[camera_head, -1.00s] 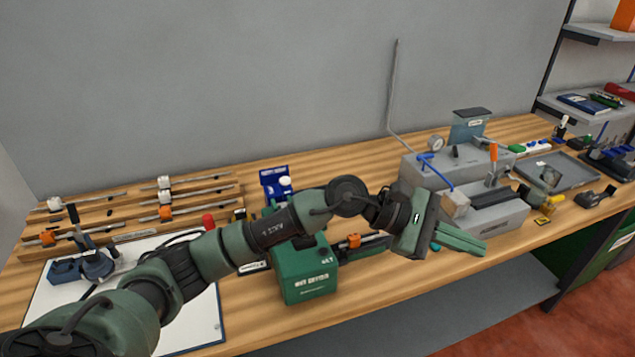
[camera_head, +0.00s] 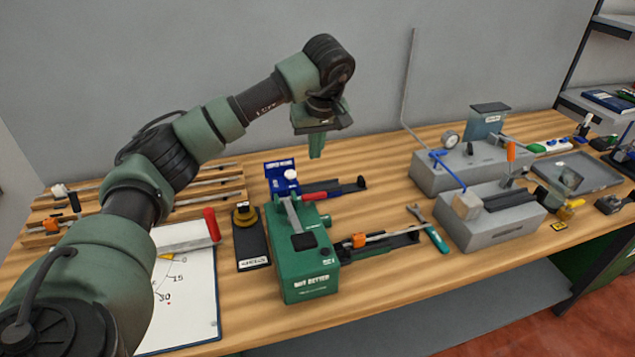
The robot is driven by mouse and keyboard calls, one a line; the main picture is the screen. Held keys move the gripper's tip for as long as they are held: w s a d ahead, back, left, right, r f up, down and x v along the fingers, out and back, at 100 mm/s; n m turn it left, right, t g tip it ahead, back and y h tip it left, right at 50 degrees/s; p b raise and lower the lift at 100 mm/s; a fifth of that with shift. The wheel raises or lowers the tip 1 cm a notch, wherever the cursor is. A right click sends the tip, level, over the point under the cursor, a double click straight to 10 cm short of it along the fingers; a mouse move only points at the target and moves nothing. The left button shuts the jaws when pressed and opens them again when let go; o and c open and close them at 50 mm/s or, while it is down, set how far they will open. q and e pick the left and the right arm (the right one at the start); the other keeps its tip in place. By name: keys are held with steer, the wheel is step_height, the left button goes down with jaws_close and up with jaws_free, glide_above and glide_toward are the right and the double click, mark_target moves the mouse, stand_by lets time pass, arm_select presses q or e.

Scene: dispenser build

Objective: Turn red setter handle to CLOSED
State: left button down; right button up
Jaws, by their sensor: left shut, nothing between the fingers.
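The green nut setter (camera_head: 303,268) stands on the wooden bench near the middle of the view. A grey lever lies across its top, and a red handle (camera_head: 314,196) shows at the setter's back right, pointing right. I cannot clearly see how handle and lever join, or read any CLOSED mark. My left gripper (camera_head: 316,147) is shut and empty. Its fingers point down, in the air above and behind the setter, apart from the red handle. My right gripper is not in view.
A blue unit (camera_head: 283,176) with a white knob stands behind the setter. A whiteboard (camera_head: 190,290) with another red-handled tool (camera_head: 211,224) lies left.

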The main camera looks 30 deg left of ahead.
mark_target(314, 199)
arm_select(q)
step_height(314, 199, down, 10)
steer(key=p, duration=0.5)
steer(key=shift+s+d+r+p, duration=0.25)
steer(key=shift+d+p, duration=0.1)
steer(key=shift+p, duration=0.05)
